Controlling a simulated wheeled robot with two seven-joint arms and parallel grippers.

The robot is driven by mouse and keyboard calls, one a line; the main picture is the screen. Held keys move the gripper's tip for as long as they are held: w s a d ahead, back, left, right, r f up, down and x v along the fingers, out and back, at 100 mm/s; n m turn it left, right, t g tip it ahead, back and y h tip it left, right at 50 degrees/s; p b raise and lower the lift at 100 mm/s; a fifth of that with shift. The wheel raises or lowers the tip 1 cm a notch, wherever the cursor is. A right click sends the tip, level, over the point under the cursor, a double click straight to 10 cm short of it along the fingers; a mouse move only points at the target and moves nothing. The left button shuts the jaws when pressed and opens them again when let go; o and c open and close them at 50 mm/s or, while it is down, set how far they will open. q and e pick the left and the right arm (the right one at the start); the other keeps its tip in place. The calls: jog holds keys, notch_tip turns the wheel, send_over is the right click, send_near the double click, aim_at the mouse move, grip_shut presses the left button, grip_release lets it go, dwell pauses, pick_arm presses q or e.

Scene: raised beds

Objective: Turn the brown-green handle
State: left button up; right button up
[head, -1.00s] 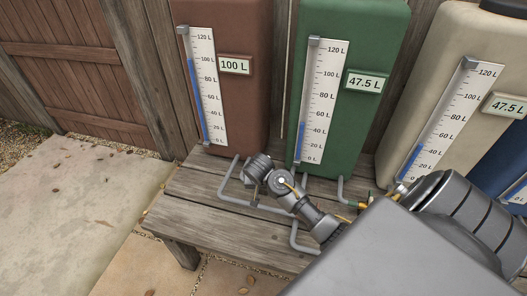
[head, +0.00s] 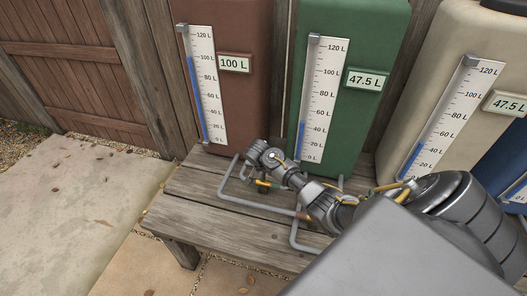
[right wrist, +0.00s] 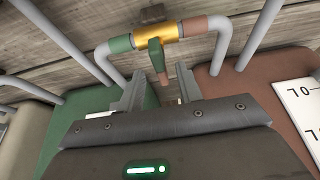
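The brown-green handle (right wrist: 155,53) hangs from a brass valve (right wrist: 157,33) with a green collar on one side and a brown collar on the other. The handle is green above and brown at its end. In the head view the brass valve (head: 263,184) shows in the grey pipe below the brown tank (head: 238,105) and green tank (head: 357,110). My right gripper (right wrist: 157,78) is open, its two fingers on either side of the handle's lower end; I see no contact. In the head view its fingers are hidden behind my wrist. My left gripper is not in view.
The brown tank's label reads 100 L, the green one's 47.5 L. A beige tank (head: 430,60) also reads 47.5 L. Tanks and grey pipes (head: 255,206) stand on a wooden bench (head: 190,220).

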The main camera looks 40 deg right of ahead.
jog(key=shift+x, duration=1.2)
grip_shut()
